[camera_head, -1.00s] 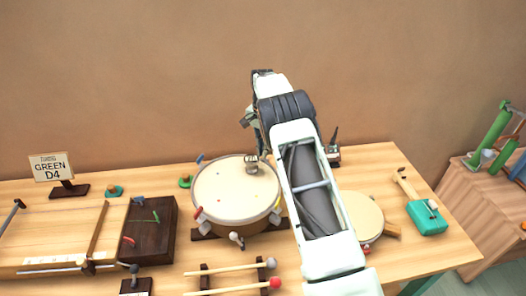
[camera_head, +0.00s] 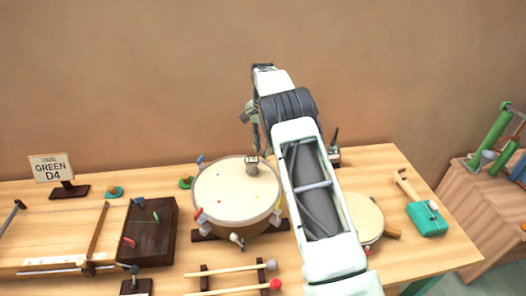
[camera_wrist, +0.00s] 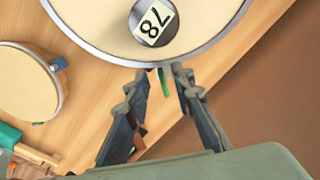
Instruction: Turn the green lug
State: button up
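The round cream drum (camera_head: 232,190) stands on the table with coloured lugs around its rim. In the wrist view a narrow green lug (camera_wrist: 163,82) shows at the edge of the drum's rim (camera_wrist: 112,55), between my fingertips. In the head view I cannot make out that lug. My gripper (camera_wrist: 158,76) is open, one finger on either side of the green lug; I cannot tell whether either touches it. In the head view my gripper (camera_head: 253,135) hangs over the drum's far side. A small dial on the drumhead (camera_wrist: 152,22) reads 78.
A sign (camera_head: 51,168) reads "GREEN D4". A smaller drum (camera_head: 362,215) stands to the right, with a green block (camera_head: 427,218) beyond it. Mallets (camera_head: 235,268) lie in front, and a dark wooden box (camera_head: 150,230) stands left. The wall is behind.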

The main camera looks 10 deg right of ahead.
notch_tip(320, 180, up, 10)
dwell(0.3)
